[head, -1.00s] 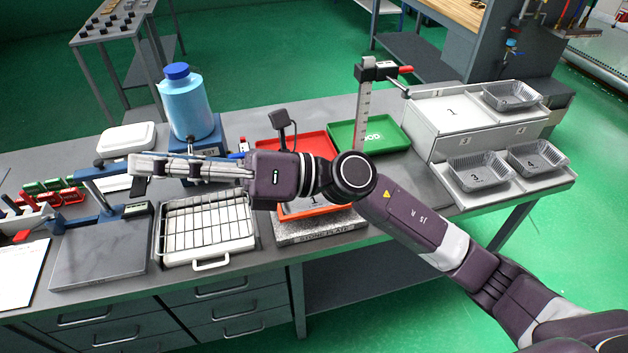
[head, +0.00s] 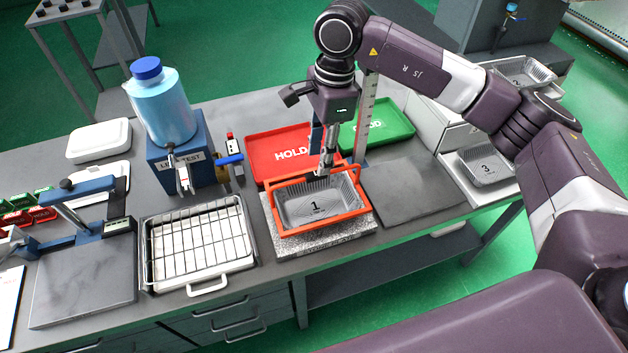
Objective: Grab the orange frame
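The orange frame (head: 325,225) sits on the speckled stone plate (head: 297,246) at the front of the bench, in the head view. It surrounds a foil tray (head: 300,210) marked 1. My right gripper (head: 324,173) points down at the back side of the frame, its fingertips at the far rim. The fingers are seen nearly edge-on, so their opening and any contact with the rim are unclear. My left gripper is not in view.
A red HOLD tray (head: 262,152) lies behind the frame and a green tray (head: 392,119) behind right. A wire rack (head: 206,285) stands left. An upright ruler (head: 367,115) rises close behind my gripper. A bare grey slab (head: 420,190) lies right.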

